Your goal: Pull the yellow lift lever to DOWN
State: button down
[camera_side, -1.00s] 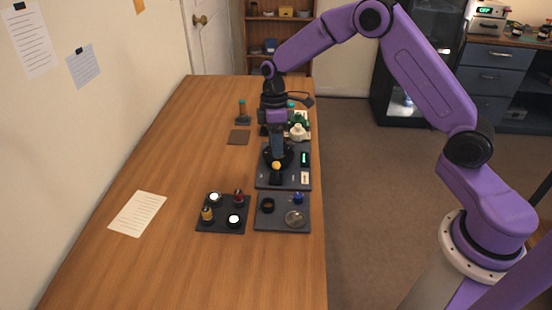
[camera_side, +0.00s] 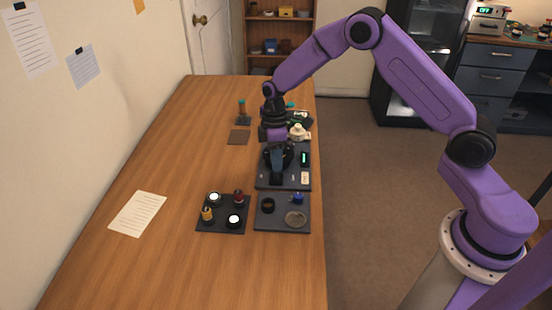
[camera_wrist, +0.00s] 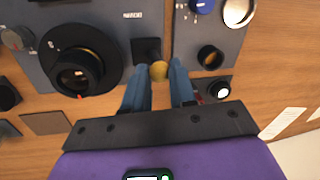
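The yellow lift lever's round knob (camera_wrist: 159,70) shows between my gripper's two blue fingertips in the wrist view, in front of a black block (camera_wrist: 147,48). My gripper (camera_wrist: 160,66) is open, with one finger on each side of the knob and little gap. I cannot tell whether either finger touches it. In the side view my gripper (camera_side: 277,168) is down over the dark panel (camera_side: 293,184), and its fingers hide the knob. The lever's DOWN marking is not readable.

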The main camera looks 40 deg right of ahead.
jog(key=shift+s, duration=0.1)
jog(key=shift+s+d+t+y, duration=0.45)
jog(key=shift+t+y, duration=0.25)
jog(key=shift+y, duration=0.1)
jog(key=shift+s+d+f+n+t+y, duration=0.2)
jog(key=shift+s+d+t+y, duration=0.2)
jog(key=shift+t+y, duration=0.2)
jog(key=shift+s+d+f+n+t+y, duration=0.15)
jog(key=shift+s+d+t+y, duration=0.2)
jog(key=shift+t+y, duration=0.25)
jog(key=c, duration=0.9)
grip_release()
jog(key=shift+d, duration=0.1)
jog(key=v, duration=1.7)
jog(key=shift+s+d+r, duration=0.1)
jog(key=shift+d, duration=0.05)
